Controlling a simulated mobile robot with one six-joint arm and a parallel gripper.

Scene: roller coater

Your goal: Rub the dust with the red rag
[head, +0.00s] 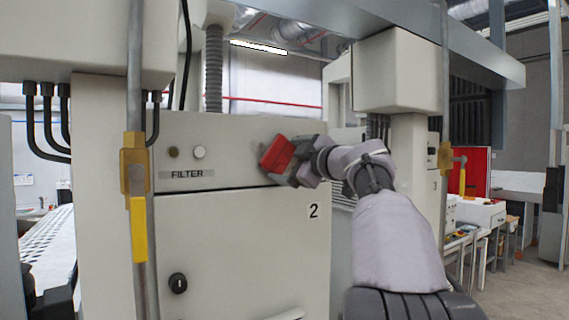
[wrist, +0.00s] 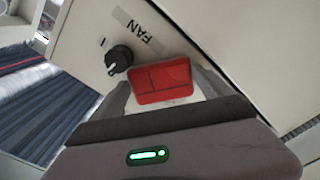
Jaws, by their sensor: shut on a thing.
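The red rag (head: 276,153) is a small red pad in front of the upper panel of the cream cabinet (head: 225,135), right of the FILTER label. My gripper (head: 291,158) is shut on the rag, which sticks out past the fingers to the left. In the wrist view the rag (wrist: 162,80) sits between the fingertips, with its creased face showing. I cannot tell if it touches the panel. A faint grey smudge, perhaps the dust (head: 262,140), shows on the panel beside the rag; its extent is partly hidden by the rag and gripper.
A black knob (wrist: 118,58) by a FAN label stands close to the rag in the wrist view. A grey pipe with a yellow-handled valve (head: 137,200) stands in front of the cabinet at left. Another pipe (head: 443,200) stands right of my arm.

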